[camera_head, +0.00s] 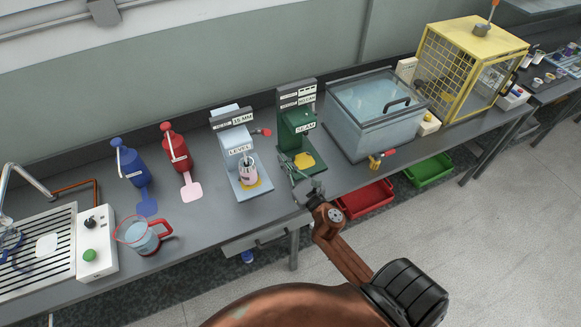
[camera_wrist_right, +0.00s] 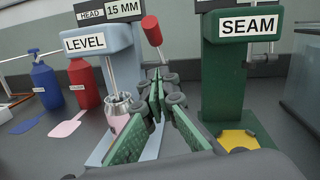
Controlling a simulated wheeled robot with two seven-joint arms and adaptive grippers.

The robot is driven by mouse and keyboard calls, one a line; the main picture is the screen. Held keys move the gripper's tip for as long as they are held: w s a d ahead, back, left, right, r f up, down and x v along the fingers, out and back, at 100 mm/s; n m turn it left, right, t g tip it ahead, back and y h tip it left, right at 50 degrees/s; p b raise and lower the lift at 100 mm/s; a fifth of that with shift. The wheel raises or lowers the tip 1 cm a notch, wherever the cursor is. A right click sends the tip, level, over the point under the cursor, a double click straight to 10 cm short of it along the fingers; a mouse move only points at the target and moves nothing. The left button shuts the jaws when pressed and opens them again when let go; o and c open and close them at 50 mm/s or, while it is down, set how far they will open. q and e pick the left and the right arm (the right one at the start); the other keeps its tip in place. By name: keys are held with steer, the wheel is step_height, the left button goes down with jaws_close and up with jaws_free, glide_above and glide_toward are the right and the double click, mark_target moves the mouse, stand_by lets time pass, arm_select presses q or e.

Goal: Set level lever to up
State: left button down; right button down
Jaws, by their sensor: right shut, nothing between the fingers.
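The level station (camera_head: 232,148) is a pale blue stand with a LEVEL label, left of the green SEAM station. Its lever has a red handle (camera_head: 262,132), sticking out to the right of the head in the head view. In the right wrist view the red handle (camera_wrist_right: 152,31) is above and beyond the fingers, with a thin rod below it. My right gripper (camera_head: 294,178) is shut and empty, in front of the green station and apart from the handle. Its green-padded fingers (camera_wrist_right: 158,92) show in the wrist view. My left gripper is not in view.
A pink can with a metal top (camera_head: 248,174) stands on the level station's base. The green SEAM station (camera_head: 297,125) is close on the right. A glass-lidded tank (camera_head: 375,120) and yellow cage (camera_head: 470,65) stand farther right; red and blue dispensers and a jug stand left.

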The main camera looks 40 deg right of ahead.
mark_target(263, 131)
steer(key=w+r+p, duration=0.1)
steer(key=w+r, duration=0.2)
steer(key=w, duration=0.3)
steer(key=shift+w+r+p, duration=0.15)
steer(key=shift+w+p, duration=0.05)
steer(key=shift+p, duration=0.1)
steer(key=shift+d, duration=0.1)
